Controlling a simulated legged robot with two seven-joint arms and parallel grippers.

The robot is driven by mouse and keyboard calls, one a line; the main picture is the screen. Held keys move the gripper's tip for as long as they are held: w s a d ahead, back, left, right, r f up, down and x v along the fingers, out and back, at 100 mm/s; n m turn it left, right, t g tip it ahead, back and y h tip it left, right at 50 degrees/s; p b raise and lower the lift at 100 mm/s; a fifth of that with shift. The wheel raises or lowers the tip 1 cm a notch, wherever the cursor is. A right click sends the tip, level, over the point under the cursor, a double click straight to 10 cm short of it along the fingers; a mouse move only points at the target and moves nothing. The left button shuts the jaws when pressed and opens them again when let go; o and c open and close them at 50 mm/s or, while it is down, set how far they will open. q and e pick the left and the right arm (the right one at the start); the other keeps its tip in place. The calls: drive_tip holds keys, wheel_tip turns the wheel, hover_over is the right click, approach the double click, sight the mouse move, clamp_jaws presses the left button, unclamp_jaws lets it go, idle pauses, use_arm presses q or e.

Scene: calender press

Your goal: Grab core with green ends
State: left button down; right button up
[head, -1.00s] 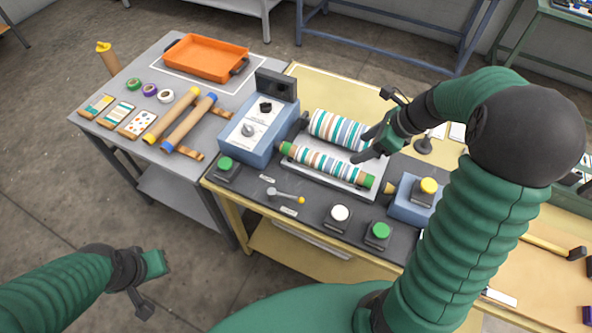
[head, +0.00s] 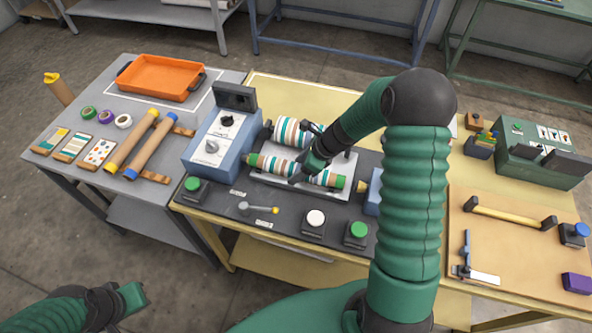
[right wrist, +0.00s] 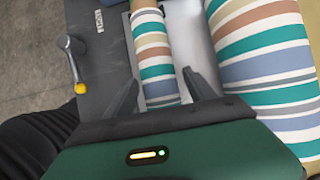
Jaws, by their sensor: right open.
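The core with green ends (head: 268,163) lies across the grey tray of the press, wrapped in striped material. It also shows in the right wrist view (right wrist: 151,45), running up from between my fingers. My right gripper (head: 300,176) is open over the middle of this core. In the right wrist view its two fingers (right wrist: 162,90) stand on either side of the striped roll, with no visible grip on it. My left gripper (head: 130,298) is at the lower left, away from the table, and its jaws are unclear.
A thicker striped roller (head: 290,131) lies just behind the core. The blue control box (head: 221,140) stands to the left. A lever with a yellow knob (head: 258,208) and several push buttons sit in front. Blue-ended and yellow-ended cores (head: 150,145) lie on the grey table.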

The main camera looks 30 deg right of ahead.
drive_tip(key=shift+d, duration=0.2)
drive_tip(key=shift+c, duration=0.3)
drive_tip(key=shift+s, duration=0.1)
drive_tip(key=shift+c, duration=1.3)
drive_tip(key=shift+a+r, duration=0.1)
drive_tip(key=shift+a, duration=0.05)
clamp_jaws()
